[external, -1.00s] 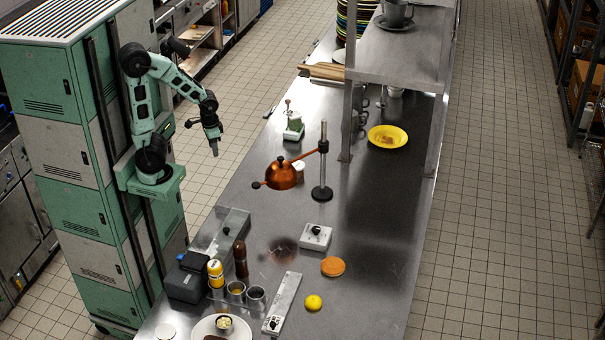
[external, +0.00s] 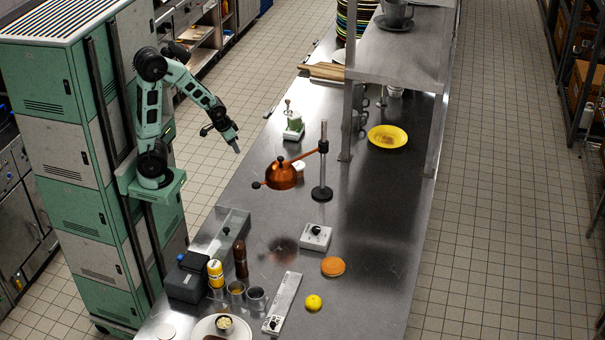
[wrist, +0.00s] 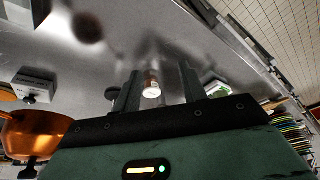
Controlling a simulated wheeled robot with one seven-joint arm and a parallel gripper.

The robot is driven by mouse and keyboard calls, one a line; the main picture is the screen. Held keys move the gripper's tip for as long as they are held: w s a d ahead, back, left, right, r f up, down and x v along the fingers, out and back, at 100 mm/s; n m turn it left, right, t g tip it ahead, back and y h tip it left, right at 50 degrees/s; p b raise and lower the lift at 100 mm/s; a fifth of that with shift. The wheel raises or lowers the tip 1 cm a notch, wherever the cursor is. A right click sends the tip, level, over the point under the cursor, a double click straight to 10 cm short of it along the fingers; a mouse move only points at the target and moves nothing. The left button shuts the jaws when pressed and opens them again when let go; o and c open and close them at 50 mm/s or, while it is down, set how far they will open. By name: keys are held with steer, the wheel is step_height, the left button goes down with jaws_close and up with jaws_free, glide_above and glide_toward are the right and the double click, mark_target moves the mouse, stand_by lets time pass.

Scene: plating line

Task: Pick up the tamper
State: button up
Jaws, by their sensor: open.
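A small cylinder with a bright pale end (wrist: 151,86), which I take to be the tamper, shows between my fingers in the wrist view, farther off. In the external view it seems to be the small pale thing (external: 301,166) just behind the copper lamp, partly hidden by it. My gripper (external: 238,150) is at the table's left edge, above it and well left of that thing. In the wrist view my gripper (wrist: 157,88) has its two fingers apart, with nothing held.
The copper lamp (external: 281,176) hangs from a stand (external: 323,160) close by, and is at the left in the wrist view (wrist: 38,132). A green device (external: 294,124) stands farther back. A switch box (external: 316,236) is nearer the camera. Steel shelving (external: 398,50) rises at the back.

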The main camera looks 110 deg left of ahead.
steer(key=w+a+f+n+t+y+b, duration=0.2)
steer(key=w+a+f+y, duration=0.15)
steer(key=a, duration=0.55)
steer(key=n+t+y+b, duration=0.25)
steer(key=y+b, duration=0.35)
steer(key=y, duration=0.4)
glide_toward(287, 106)
steer(key=shift+p+x, duration=2.9)
steer(key=shift+x, duration=2.55)
jaws_close()
